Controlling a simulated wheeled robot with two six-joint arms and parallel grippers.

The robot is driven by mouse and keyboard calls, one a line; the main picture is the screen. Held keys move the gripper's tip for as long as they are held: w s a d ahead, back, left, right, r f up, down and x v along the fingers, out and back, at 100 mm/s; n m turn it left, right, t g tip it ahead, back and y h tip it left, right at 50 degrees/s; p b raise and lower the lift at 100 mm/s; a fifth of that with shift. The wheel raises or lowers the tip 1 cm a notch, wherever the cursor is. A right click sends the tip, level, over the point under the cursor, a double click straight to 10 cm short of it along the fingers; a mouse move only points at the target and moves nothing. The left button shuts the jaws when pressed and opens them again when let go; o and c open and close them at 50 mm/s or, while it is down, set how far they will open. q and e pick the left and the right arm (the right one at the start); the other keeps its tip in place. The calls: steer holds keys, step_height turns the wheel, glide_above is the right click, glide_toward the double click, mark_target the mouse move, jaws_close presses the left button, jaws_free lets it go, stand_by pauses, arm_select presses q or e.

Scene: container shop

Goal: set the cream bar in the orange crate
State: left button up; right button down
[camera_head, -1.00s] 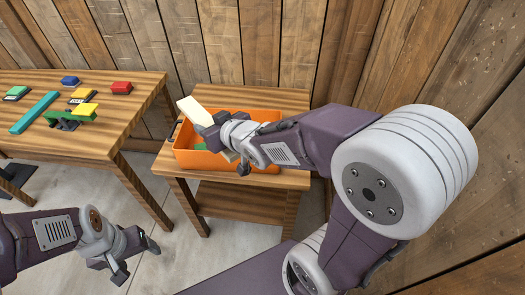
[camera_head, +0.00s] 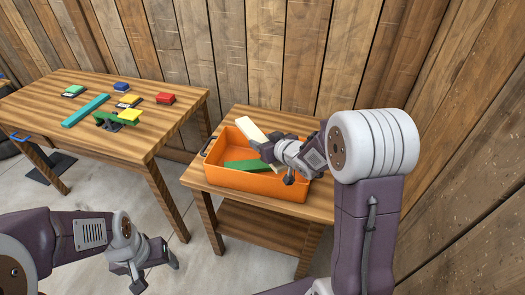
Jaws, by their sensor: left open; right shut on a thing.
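The cream bar (camera_head: 251,131) is held by my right gripper (camera_head: 267,147), which is shut on it. The bar is tilted, and its near end is hidden by the gripper. It is over the orange crate (camera_head: 240,181), which stands on a small wooden table. I cannot tell whether the bar touches the crate. A green bar (camera_head: 246,166) lies inside the crate. My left gripper (camera_head: 156,268) is open and empty, low at the front left, away from both tables.
A larger wooden table (camera_head: 60,120) at the left carries a teal bar (camera_head: 90,109), a red block (camera_head: 165,98), a blue block (camera_head: 121,86), and a green bar with a yellow block (camera_head: 130,113). The small table (camera_head: 225,119) has bare wood behind the crate.

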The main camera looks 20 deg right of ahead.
step_height(320, 180, down, 3)
steer(key=shift+f+b, duration=0.2)
steer(key=shift+b, duration=0.5)
steer(key=shift+f, duration=0.2)
steer(key=shift+f, duration=0.1)
steer(key=shift+f+b, duration=0.4)
steer(key=shift+f, duration=0.05)
steer(key=c, duration=0.7)
jaws_free()
